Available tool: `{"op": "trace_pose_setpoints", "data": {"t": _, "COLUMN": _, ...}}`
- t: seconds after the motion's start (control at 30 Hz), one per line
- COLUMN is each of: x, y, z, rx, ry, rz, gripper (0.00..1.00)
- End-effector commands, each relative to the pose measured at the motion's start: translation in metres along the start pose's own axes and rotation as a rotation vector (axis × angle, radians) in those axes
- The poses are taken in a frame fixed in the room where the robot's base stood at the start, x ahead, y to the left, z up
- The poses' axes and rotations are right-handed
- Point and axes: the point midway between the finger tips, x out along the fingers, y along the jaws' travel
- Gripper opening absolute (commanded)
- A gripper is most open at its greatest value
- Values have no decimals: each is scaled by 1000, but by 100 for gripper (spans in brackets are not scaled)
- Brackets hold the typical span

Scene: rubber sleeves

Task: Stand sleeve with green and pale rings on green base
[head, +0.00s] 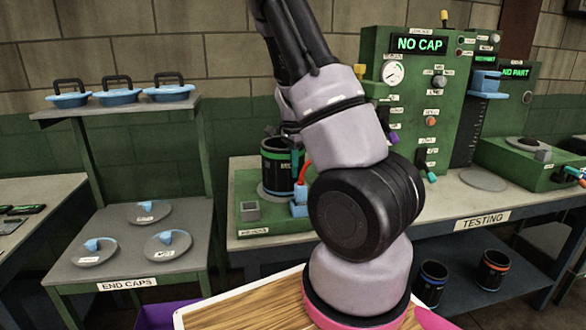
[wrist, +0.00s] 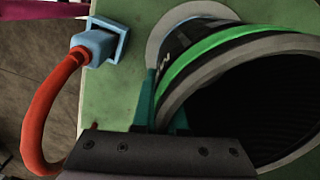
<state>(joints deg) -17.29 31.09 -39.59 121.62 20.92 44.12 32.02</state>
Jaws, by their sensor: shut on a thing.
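The black sleeve with a green ring and pale rings (head: 276,163) is upright at the green base (head: 262,227) on the testing bench, over a pale round seat. It also shows in the wrist view (wrist: 207,62), with its open dark mouth towards the camera. My gripper (wrist: 160,112) is shut on the sleeve's near wall, with teal fingers at its rim. In the head view my arm hides part of the sleeve and base. The pale seat (wrist: 182,16) shows beyond the sleeve in the wrist view. I cannot tell whether the sleeve's bottom touches it.
A red hose (wrist: 42,100) runs from a blue connector (wrist: 97,45) on the base, close beside my gripper. A green tester panel (head: 420,95) reading NO CAP stands behind. End caps (head: 148,211) lie on the left stand. Two other sleeves (head: 493,270) are on the lower shelf.

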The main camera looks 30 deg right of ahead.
Motion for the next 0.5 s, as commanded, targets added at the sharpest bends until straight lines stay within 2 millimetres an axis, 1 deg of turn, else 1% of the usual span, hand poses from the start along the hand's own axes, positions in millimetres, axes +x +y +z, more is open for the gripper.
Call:
{"op": "trace_pose_setpoints", "data": {"t": 0.03, "x": 0, "y": 0, "z": 0, "rx": 0, "ry": 0, "rz": 0, "gripper": 21}}
{"op": "trace_pose_setpoints", "data": {"t": 0.07, "x": 0, "y": 0, "z": 0, "rx": 0, "ry": 0, "rz": 0, "gripper": 33}}
{"op": "trace_pose_setpoints", "data": {"t": 0.1, "x": 0, "y": 0, "z": 0, "rx": 0, "ry": 0, "rz": 0, "gripper": 40}}
{"op": "trace_pose_setpoints", "data": {"t": 0.37, "x": 0, "y": 0, "z": 0, "rx": 0, "ry": 0, "rz": 0, "gripper": 40}}
{"op": "trace_pose_setpoints", "data": {"t": 0.5, "x": -7, "y": -1, "z": 0, "rx": -1, "ry": 1, "rz": -2, "gripper": 40}}
